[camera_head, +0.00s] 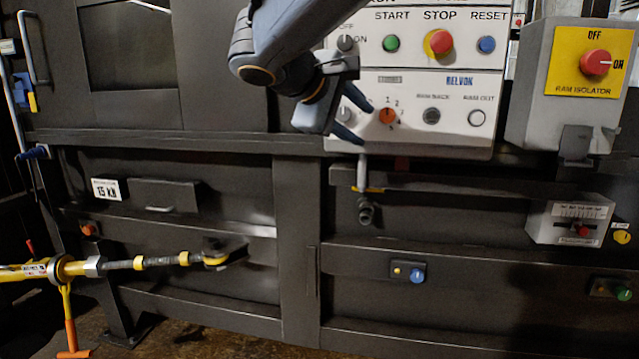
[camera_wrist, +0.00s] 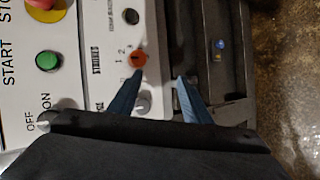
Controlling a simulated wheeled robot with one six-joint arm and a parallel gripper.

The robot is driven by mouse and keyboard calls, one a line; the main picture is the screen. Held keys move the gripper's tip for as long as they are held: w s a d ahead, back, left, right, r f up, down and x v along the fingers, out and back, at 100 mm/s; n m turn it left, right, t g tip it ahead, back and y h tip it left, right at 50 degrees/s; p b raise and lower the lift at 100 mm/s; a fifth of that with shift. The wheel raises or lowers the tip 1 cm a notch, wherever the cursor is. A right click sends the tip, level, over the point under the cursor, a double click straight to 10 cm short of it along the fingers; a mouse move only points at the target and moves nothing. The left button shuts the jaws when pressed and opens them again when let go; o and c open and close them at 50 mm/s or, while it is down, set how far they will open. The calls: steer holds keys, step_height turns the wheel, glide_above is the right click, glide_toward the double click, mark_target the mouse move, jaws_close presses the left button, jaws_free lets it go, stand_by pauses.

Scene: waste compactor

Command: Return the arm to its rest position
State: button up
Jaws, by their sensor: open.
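My gripper (camera_head: 352,118) is in front of the lower left part of the white control panel (camera_head: 440,62) in the head view. Its two blue fingers are apart with nothing between them. In the wrist view my gripper (camera_wrist: 155,92) also shows open, with one fingertip close to the orange selector knob (camera_wrist: 137,58). I cannot tell whether that fingertip touches the panel. In the head view the orange knob (camera_head: 387,116) is just right of the fingers. My arm comes down from the top of the picture and covers the panel's left edge.
The panel has a green START button (camera_head: 391,43), a red STOP button (camera_head: 438,42) and a blue RESET button (camera_head: 487,44). A RAM ISOLATOR box (camera_head: 570,85) with a red knob stands out at the right. A yellow bar tool (camera_head: 120,264) reaches in at lower left.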

steer(key=s+d+f+m+g+y+p, duration=0.1)
steer(key=s+d+f+m+g+y, duration=0.3)
steer(key=f, duration=0.6)
steer(key=s+d+f+n+g+h+p, duration=0.1)
steer(key=s+d+f+g, duration=0.2)
steer(key=s+d+f, duration=0.55)
steer(key=s+f+m+g+y+p, duration=0.2)
steer(key=s+f+m+y, duration=0.3)
steer(key=s+f, duration=0.7)
steer(key=shift+s+a+f+m+g+p, duration=0.25)
steer(key=shift+m+p, duration=0.2)
steer(key=shift+m, duration=0.55)
